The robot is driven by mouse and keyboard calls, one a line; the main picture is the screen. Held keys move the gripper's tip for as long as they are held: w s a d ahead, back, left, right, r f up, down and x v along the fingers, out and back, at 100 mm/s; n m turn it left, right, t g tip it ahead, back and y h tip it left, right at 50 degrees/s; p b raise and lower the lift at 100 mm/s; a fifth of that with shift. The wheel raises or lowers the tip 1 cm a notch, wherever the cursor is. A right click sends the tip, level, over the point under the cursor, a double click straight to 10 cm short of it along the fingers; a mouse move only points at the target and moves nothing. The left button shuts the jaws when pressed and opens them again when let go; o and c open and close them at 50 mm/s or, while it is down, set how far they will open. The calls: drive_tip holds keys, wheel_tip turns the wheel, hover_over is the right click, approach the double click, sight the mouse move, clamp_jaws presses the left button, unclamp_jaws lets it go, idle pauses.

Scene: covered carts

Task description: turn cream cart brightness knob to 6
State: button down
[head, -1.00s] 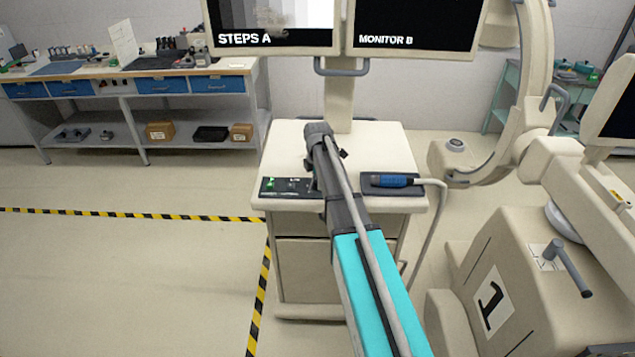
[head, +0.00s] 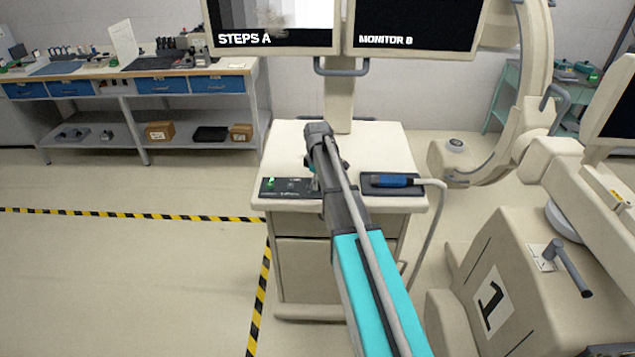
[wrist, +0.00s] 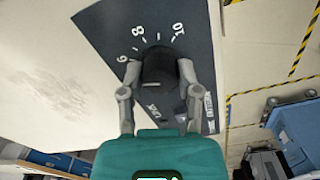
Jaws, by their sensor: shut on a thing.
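The cream cart (head: 395,150) stands ahead, with a dark control panel (head: 272,188) at the front left of its top. In the wrist view, the black brightness knob (wrist: 158,66) sits on this dark panel, with white numbers 6, 8 and 10 around its far side. My gripper (wrist: 159,74) has one finger on each side of the knob and is shut on it. The knob's pointer cannot be made out, and the lower numbers are hidden by my gripper. In the head view my arm hides the knob.
Two monitors, Steps A (head: 270,38) and Monitor B (head: 415,40), stand above the cart. A blue-handled cabled device (head: 390,181) rests on a dark pad at the cart's front right. Another cream machine (head: 495,285) stands close on the right. Open floor lies left.

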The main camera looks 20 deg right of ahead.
drive_tip(key=shift+m, duration=0.9)
drive_tip(key=shift+c, duration=1.5)
unclamp_jaws()
